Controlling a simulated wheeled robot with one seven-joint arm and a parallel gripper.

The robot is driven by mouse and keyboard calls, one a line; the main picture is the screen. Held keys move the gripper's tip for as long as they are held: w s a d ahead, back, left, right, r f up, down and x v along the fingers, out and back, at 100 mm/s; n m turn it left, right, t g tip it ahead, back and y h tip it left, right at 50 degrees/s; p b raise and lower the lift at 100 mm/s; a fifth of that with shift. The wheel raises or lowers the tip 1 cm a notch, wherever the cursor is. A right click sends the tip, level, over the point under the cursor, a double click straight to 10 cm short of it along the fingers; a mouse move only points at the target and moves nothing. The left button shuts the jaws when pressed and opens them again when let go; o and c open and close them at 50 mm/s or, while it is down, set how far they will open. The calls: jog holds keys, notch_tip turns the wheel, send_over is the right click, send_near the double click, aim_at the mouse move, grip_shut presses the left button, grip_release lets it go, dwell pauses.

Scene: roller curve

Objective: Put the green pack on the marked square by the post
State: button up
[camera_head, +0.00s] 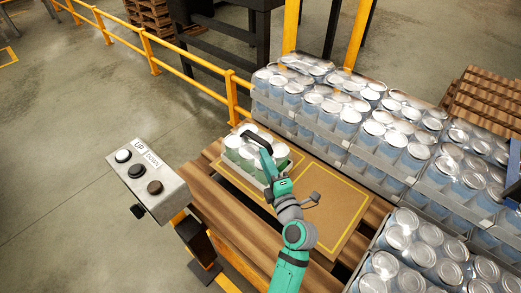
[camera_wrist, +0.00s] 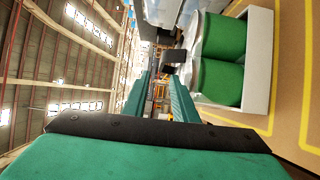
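The green pack (camera_head: 246,160) is a pale tray of green cans with silver lids. It stands upright at the left end of a brown board on the wooden pallet. In the wrist view the pack's green cans (camera_wrist: 216,82) and white tray wall (camera_wrist: 258,60) are at the right, beside my fingers. My gripper (camera_head: 258,142) is over the pack's right side and hides part of it. In the wrist view its two green fingers (camera_wrist: 162,85) stand apart, with background visible between them. A yellow-outlined area (camera_head: 322,198) is bare to the right of the pack. Yellow posts (camera_head: 291,28) rise behind.
Trays of silver-lidded cans (camera_head: 345,118) are stacked close behind and to the right. More cans (camera_head: 420,255) stand at the front right. A grey button box (camera_head: 147,180) is at the left, and a yellow railing (camera_head: 190,70) runs behind it.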

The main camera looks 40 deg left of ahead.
jog(key=shift+v, duration=2.15)
jog(key=shift+w, duration=0.1)
